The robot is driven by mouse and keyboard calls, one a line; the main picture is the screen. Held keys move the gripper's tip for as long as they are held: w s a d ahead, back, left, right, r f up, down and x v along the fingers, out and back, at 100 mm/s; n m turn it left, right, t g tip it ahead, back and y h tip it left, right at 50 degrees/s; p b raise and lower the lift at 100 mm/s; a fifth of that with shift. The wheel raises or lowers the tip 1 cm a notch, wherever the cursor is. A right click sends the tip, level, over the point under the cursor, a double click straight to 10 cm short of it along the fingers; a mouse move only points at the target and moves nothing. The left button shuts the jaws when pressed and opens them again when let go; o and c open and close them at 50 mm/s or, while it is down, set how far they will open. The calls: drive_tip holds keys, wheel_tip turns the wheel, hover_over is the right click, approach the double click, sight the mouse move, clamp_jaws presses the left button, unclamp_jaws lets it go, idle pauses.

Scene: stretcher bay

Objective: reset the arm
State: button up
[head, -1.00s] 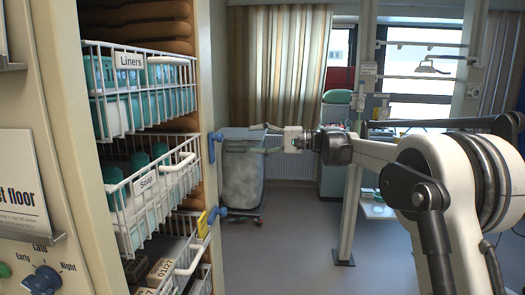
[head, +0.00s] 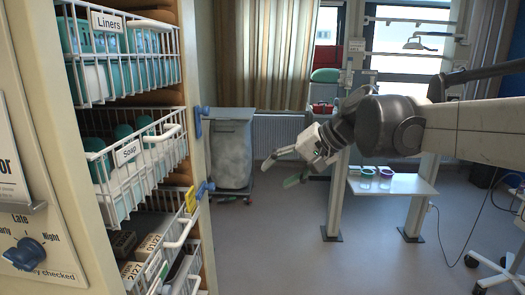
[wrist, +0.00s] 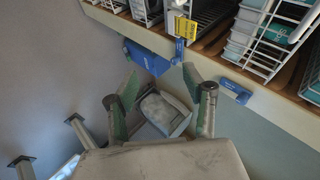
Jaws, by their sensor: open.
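My gripper (head: 279,172) hangs in free air in the middle of the head view, right of the basket shelf. Its two fingers are apart and point left and down, with nothing between them. The arm reaches in from the right edge. In the wrist view the fingers of my gripper (wrist: 164,97) are spread, and a grey bin (wrist: 166,112) shows between and beyond them, not touched.
The shelf unit holds wire baskets marked Liners (head: 106,22) and Soap (head: 127,152) at left. A grey bin (head: 231,150) stands behind. A white side table (head: 400,183) with small cups stands at right. The floor (head: 330,265) in front is clear.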

drive_tip(key=s+d+f+t+h+b, duration=0.1)
drive_tip(key=s+d+f+h, duration=0.3)
drive_tip(key=s+d+f, duration=0.4)
drive_tip(key=s+d+f+n+t+h+b, duration=0.1)
drive_tip(key=s+d+f+h, duration=0.3)
drive_tip(key=s, duration=1.1)
drive_tip(key=d+f, duration=0.3)
drive_tip(key=f, duration=0.3)
drive_tip(key=shift+d+t, duration=0.3)
drive_tip(key=shift+d, duration=0.1)
drive_tip(key=shift+s, duration=0.1)
